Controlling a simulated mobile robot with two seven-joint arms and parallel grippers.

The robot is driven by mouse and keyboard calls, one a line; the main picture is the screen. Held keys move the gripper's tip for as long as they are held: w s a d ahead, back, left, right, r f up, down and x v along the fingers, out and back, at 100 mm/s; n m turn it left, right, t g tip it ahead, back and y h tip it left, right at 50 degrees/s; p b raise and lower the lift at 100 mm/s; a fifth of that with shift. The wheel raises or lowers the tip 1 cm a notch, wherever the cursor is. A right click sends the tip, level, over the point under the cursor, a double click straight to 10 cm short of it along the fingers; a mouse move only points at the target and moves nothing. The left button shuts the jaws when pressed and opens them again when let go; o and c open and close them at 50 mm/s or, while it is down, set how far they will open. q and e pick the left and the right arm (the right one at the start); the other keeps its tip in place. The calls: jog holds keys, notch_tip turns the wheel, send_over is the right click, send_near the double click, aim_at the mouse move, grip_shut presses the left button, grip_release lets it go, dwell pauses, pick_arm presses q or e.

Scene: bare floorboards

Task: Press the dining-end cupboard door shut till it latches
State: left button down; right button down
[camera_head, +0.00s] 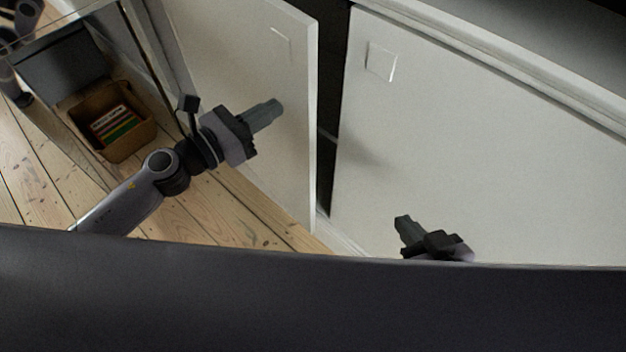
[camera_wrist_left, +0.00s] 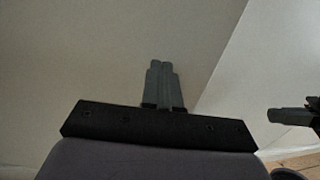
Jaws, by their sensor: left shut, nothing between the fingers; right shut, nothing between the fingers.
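The white cupboard door (camera_head: 270,55) on the left stands ajar, with a dark gap along its right edge and a small square recessed pull near its top. My left gripper (camera_head: 268,111) is shut and empty, its fingertips in front of this door's face; I cannot tell whether they touch it. In the left wrist view its closed fingers (camera_wrist_left: 162,72) point at a pale panel. My right gripper (camera_head: 403,224) is shut and empty, low in front of the neighbouring door; part of it also shows in the left wrist view (camera_wrist_left: 285,114).
The neighbouring white door (camera_head: 480,130) looks flush, under a pale counter edge (camera_head: 520,60). At the left, a brown box (camera_head: 118,145) with colourful files stands on the floorboards (camera_head: 30,170), beyond what looks like a glass-topped table edge. Bare floor lies below the ajar door.

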pick_arm(q)
jog(key=shift+x, duration=2.25)
jog(key=shift+x, duration=1.55)
jog(key=shift+s, duration=0.2)
jog(key=b, duration=0.2)
send_near(287, 101)
jog(key=w+f, duration=0.1)
jog(key=shift+w+a+f, duration=0.1)
jog(key=shift+w+f, duration=0.1)
jog(key=shift+w, duration=0.05)
